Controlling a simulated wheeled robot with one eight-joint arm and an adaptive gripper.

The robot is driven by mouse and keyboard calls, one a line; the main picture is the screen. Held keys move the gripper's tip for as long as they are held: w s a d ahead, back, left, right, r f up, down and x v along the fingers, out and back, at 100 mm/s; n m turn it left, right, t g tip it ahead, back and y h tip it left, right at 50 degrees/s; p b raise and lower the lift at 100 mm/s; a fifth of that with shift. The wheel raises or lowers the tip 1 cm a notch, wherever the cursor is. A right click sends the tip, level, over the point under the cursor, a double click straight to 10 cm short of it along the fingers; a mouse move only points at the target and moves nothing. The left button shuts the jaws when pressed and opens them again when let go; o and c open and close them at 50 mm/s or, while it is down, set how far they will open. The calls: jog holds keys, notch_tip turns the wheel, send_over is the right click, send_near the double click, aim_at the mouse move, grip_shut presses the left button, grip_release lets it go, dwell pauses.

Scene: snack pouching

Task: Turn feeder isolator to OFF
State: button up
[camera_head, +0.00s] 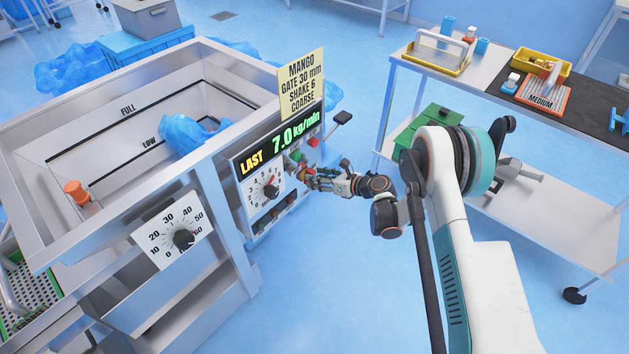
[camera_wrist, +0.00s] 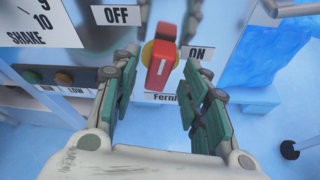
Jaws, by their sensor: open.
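The feeder isolator (camera_wrist: 162,64) is a red handle with a white line on a yellow base, on the machine's front panel. In the wrist view it stands close to upright, leaning slightly, between the OFF label (camera_wrist: 116,15) at upper left and the ON label (camera_wrist: 197,52) at right. My gripper (camera_wrist: 160,72) is open, with one finger on each side of the handle near the fingertips. Gaps show on both sides, so I see no clear contact. In the head view my gripper (camera_head: 309,180) is at the panel's right side and hides much of the isolator.
The panel holds a SHAKE dial (camera_head: 270,191), a lit display (camera_head: 281,143) and a card above it. A gate dial (camera_head: 183,239) is on the hopper front. A trolley (camera_head: 545,180) with trays stands at right. Blue floor lies clear between machine and trolley.

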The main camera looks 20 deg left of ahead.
jog(key=shift+x, duration=1)
grip_shut()
jog(key=shift+n, duration=0.3)
jog(key=n+t, duration=0.1)
jog(key=n, duration=0.1)
jog(key=n+t+h, duration=0.1)
jog(key=n, duration=0.1)
jog(key=n+t, duration=0.1)
jog(key=t, duration=0.1)
jog(key=shift+s+a+f+n, duration=0.1)
jog(key=shift+s+a+n, duration=0.05)
jog(key=shift+s+n, duration=0.25)
